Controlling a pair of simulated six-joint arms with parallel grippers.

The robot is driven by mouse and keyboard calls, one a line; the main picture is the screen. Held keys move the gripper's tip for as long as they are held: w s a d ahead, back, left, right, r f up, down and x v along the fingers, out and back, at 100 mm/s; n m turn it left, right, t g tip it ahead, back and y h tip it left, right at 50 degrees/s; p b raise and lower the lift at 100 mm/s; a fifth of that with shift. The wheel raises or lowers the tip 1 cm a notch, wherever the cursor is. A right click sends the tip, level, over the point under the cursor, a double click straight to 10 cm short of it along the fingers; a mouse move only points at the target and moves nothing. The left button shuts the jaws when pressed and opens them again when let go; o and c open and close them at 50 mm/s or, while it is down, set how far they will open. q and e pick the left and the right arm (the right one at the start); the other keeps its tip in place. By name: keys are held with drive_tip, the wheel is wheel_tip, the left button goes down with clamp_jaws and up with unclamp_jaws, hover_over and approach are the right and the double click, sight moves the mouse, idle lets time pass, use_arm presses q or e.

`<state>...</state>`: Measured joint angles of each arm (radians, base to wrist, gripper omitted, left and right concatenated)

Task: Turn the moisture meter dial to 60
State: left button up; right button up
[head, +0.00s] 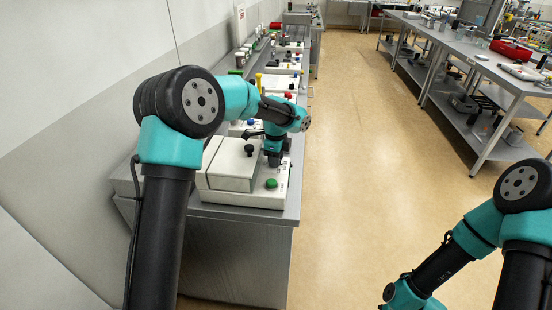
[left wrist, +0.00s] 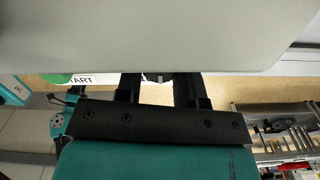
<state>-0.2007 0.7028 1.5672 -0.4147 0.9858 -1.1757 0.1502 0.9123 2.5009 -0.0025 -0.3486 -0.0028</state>
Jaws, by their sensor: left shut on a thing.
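The moisture meter (head: 231,165) is a pale box on the metal bench, with a black knob (head: 249,150) on its lid and a green button (head: 271,183) at its front right. My left gripper (head: 274,163) points down over the right part of the meter, behind the green button. It is shut on the meter's dial, which the gripper mostly hides; its pointer and scale cannot be read. In the left wrist view the two black fingers (left wrist: 159,88) straddle a small grey piece, partly covered by the pale housing (left wrist: 150,35). My right gripper is outside the view.
More devices with coloured knobs stand in a row behind the meter along the bench (head: 240,212), close to the wall. The floor aisle (head: 350,130) to the right is clear. A second metal bench (head: 470,62) with equipment stands beyond it.

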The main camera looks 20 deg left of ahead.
use_arm(q)
drive_tip(key=shift+n, duration=1.2)
drive_tip(key=o, duration=0.9)
wheel_tip(320, 180, up, 18)
drive_tip(key=shift+f, duration=0.25)
